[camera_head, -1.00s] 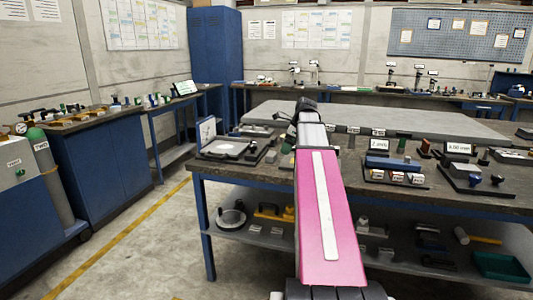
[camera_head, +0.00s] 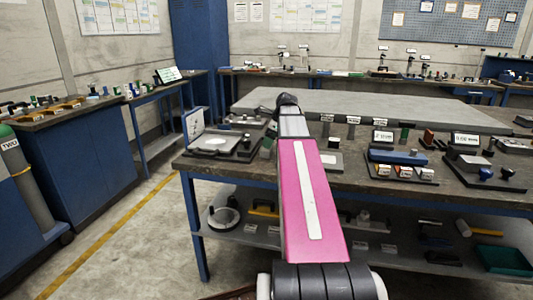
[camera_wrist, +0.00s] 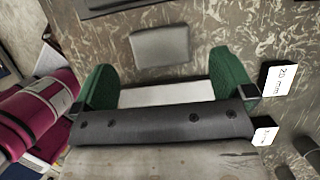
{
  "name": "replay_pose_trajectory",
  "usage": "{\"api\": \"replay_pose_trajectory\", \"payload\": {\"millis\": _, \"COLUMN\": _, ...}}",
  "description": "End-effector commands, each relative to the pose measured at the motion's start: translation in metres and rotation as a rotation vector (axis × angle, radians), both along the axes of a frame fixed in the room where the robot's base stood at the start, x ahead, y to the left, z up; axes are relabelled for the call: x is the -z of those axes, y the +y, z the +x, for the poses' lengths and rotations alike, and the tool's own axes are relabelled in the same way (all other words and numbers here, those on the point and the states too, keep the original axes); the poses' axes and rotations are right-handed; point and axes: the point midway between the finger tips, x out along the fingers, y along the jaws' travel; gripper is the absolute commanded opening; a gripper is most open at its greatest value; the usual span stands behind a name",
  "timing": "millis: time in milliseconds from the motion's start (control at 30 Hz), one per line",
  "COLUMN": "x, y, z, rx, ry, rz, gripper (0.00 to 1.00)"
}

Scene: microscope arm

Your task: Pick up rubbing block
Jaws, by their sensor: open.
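In the wrist view, a grey flat-topped block (camera_wrist: 160,45) with rounded corners lies on the mottled tabletop; it looks like the rubbing block, but no label confirms this. My gripper (camera_wrist: 165,75) is open, with a green finger at left and another at right. The block is beyond the gap between the fingers, apart from both. A white strip (camera_wrist: 165,95) shows between the fingers, partly covered by a dark bar with bolts. In the head view my arm reaches over the workbench (camera_head: 480,205), and I cannot make out the gripper there.
A 20 mm label (camera_wrist: 278,78) stands right of the fingers in the wrist view. In the head view a long grey slab (camera_head: 370,108) lies along the bench's back. Left of my arm is a board with a pale disc (camera_head: 215,143); at right is a blue block (camera_head: 397,157).

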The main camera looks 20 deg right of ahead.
Motion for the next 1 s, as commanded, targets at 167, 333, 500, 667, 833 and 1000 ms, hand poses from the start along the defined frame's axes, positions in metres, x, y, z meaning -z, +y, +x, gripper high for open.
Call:
{"api": "replay_pose_trajectory", "payload": {"millis": 167, "x": 0.009, "y": 0.002, "z": 0.001, "rx": 0.000, "ry": -0.001, "rz": -0.001, "gripper": 1.00}}
{"api": "replay_pose_trajectory", "payload": {"millis": 333, "x": 0.029, "y": 0.006, "z": 0.004, "rx": 0.000, "ry": 0.001, "rz": 0.001, "gripper": 1.00}}
{"api": "replay_pose_trajectory", "payload": {"millis": 500, "x": 0.048, "y": 0.012, "z": 0.008, "rx": 0.000, "ry": 0.001, "rz": 0.001, "gripper": 1.00}}
{"api": "replay_pose_trajectory", "payload": {"millis": 667, "x": 0.051, "y": 0.013, "z": 0.010, "rx": 0.001, "ry": -0.002, "rz": -0.001, "gripper": 1.00}}
{"api": "replay_pose_trajectory", "payload": {"millis": 833, "x": 0.051, "y": 0.013, "z": 0.009, "rx": 0.000, "ry": -0.001, "rz": -0.001, "gripper": 0.80}}
{"api": "replay_pose_trajectory", "payload": {"millis": 1000, "x": 0.051, "y": 0.013, "z": 0.009, "rx": 0.000, "ry": -0.001, "rz": -0.001, "gripper": 0.46}}
